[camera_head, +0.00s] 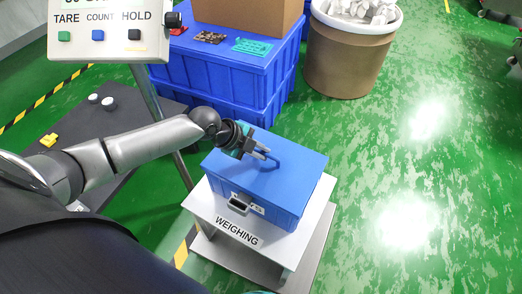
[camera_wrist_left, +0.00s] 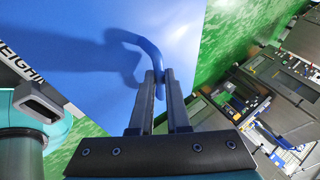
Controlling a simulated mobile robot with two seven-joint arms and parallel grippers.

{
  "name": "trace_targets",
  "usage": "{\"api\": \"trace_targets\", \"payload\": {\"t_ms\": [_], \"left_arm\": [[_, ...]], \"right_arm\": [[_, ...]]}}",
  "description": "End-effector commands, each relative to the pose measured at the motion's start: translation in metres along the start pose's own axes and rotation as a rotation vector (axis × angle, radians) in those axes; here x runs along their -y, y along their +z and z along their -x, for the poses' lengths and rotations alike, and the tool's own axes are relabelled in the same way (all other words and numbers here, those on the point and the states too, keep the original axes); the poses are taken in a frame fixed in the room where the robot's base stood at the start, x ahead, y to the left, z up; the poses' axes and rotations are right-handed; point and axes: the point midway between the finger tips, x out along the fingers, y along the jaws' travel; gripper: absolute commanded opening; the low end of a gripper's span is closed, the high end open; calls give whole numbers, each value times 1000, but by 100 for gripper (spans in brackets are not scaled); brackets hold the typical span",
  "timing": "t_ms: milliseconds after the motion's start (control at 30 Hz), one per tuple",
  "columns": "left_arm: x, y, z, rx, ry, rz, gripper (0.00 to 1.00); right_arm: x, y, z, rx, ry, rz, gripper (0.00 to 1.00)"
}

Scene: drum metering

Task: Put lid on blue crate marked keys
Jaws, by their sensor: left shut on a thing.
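The blue crate (camera_head: 283,216) stands on the white platform marked WEIGHING; its front label is partly covered by a grey-framed latch or handle, with only the last letters showing. A flat blue lid (camera_head: 247,179) lies over the crate's top, roughly lined up with it; I cannot tell whether it is fully seated. My left gripper (camera_head: 265,153) is above the lid, shut on its blue handle. In the left wrist view the fingers (camera_wrist_left: 160,82) close around one end of the curved handle (camera_wrist_left: 128,38), above the lid (camera_wrist_left: 75,28). My right gripper is out of view.
The weighing platform (camera_head: 207,208) stands on the green floor. Stacked blue crates (camera_head: 215,84) with a cardboard box are behind it. A brown drum (camera_head: 345,62) with white contents stands at back right. A TARE/COUNT/HOLD panel (camera_head: 105,42) is at upper left. Floor to the right is clear.

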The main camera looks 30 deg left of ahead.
Motion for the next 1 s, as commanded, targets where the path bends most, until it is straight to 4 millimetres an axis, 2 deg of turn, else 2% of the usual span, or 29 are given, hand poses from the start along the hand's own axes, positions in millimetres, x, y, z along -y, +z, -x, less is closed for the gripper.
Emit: {"api": "trace_targets", "payload": {"t_ms": [67, 100, 400, 567, 833, 1000], "left_arm": [[2, 0, 1, -1, -4, -1, 0], [2, 0, 1, -1, -4, -1, 16], [1, 0, 0, 0, -2, -1, 49], [0, 0, 0, 0, -1, 0, 49], [-1, 0, 0, 0, 2, 0, 78], [-2, 0, 0, 0, 4, 0, 79]], "right_arm": [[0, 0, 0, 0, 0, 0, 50], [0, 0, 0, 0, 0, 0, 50], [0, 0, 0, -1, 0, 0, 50], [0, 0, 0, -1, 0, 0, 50], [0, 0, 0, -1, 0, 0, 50], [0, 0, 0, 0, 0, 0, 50]]}}
